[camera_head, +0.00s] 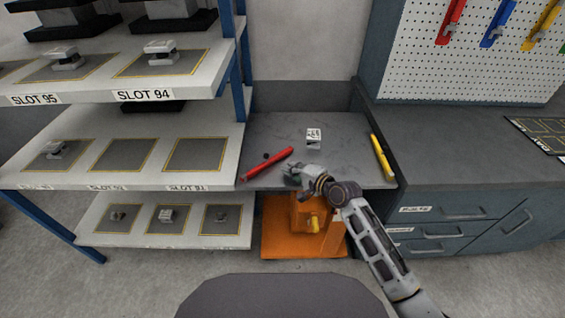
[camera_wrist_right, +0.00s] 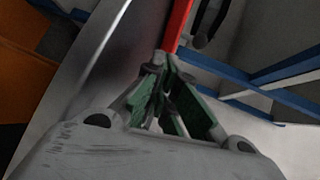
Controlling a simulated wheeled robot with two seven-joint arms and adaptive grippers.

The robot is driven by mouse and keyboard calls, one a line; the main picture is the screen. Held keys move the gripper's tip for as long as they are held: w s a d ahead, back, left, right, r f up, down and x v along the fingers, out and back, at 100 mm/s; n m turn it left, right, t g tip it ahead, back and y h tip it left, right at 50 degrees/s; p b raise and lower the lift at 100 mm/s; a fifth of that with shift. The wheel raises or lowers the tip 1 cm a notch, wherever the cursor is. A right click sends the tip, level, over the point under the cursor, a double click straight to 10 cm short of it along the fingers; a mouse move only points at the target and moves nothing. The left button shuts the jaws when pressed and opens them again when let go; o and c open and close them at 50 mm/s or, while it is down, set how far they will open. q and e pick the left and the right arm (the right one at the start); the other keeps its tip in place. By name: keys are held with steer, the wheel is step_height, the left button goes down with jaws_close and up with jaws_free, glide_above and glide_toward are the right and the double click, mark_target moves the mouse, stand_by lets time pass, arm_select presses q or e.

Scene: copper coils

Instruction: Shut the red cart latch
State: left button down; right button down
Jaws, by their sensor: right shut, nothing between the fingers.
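The red latch (camera_head: 267,164) is a slim red bar at the left side of the grey cart top (camera_head: 340,165). It lies at a slant, its far end pointing inward to the right. My right gripper (camera_head: 290,172) is just to the right of the bar, over the front of the cart top. In the wrist view the red latch (camera_wrist_right: 178,24) rises just beyond the closed green-padded fingers (camera_wrist_right: 162,82). Nothing is between them. I cannot tell whether the fingertips touch the bar. My left gripper is not in view.
A yellow bar (camera_head: 381,157) lies at the cart's right edge. A small white labelled block (camera_head: 313,138) stands on the cart top. An orange base (camera_head: 275,232) is below. Shelves with slots (camera_head: 215,128) are left, blue-grey drawers (camera_head: 470,203) right.

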mark_target(277, 158)
steer(key=shift+x, duration=0.9)
steer(key=shift+w+a+r, duration=0.2)
steer(key=shift+w+a, duration=0.1)
steer(key=shift+w, duration=0.05)
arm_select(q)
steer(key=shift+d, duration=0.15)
arm_select(e)
steer(key=shift+w+a, duration=0.65)
steer(key=shift+w, duration=0.05)
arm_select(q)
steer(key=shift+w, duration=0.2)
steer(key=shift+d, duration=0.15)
arm_select(e)
steer(key=shift+w, duration=0.15)
